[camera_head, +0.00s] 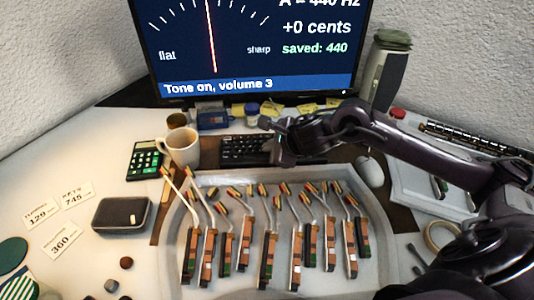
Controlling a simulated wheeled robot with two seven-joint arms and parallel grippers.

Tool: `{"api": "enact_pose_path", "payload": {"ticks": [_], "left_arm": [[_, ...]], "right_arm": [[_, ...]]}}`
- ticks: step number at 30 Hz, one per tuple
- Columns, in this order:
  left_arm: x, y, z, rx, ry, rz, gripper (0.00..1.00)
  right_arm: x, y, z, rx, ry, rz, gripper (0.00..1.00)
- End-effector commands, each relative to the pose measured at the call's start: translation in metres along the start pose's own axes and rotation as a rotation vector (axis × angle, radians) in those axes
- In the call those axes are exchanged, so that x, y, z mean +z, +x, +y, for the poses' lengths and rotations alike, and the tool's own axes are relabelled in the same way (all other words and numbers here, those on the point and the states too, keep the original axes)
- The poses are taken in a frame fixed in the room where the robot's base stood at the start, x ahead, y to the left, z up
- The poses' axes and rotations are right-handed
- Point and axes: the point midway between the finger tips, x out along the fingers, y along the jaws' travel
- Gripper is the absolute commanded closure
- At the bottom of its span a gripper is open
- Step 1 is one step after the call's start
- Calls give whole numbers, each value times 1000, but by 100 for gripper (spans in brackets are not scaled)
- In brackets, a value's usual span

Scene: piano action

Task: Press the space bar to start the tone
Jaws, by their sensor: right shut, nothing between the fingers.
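The black keyboard (238,150) lies behind the tray and below the monitor. Its right part is hidden by my right gripper (279,150), so I cannot make out the space bar. My right arm reaches in from the right, and the gripper is shut and empty at the keyboard's right part. Whether the fingertips touch a key cannot be told. My left gripper is not in view.
A pale tray (375,235) with several piano hammers fills the front middle. A white mug (182,147) and calculator (145,161) stand left of the keyboard. A mouse (370,172) lies to its right. A dark case (121,214) and paper labels (62,243) lie at left.

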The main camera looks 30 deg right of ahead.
Motion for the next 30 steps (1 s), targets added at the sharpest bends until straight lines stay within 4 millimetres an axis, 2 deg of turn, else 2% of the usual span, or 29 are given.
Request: {"api": "enact_pose_path", "payload": {"ticks": [11, 24, 30], "left_arm": [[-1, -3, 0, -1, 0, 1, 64], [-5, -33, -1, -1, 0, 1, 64], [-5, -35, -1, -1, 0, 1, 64]], "right_arm": [[2, -3, -2, -1, 0, -1, 100], [24, -32, -24, -2, 0, -1, 100], [26, -36, -26, 0, 1, 0, 100]]}}
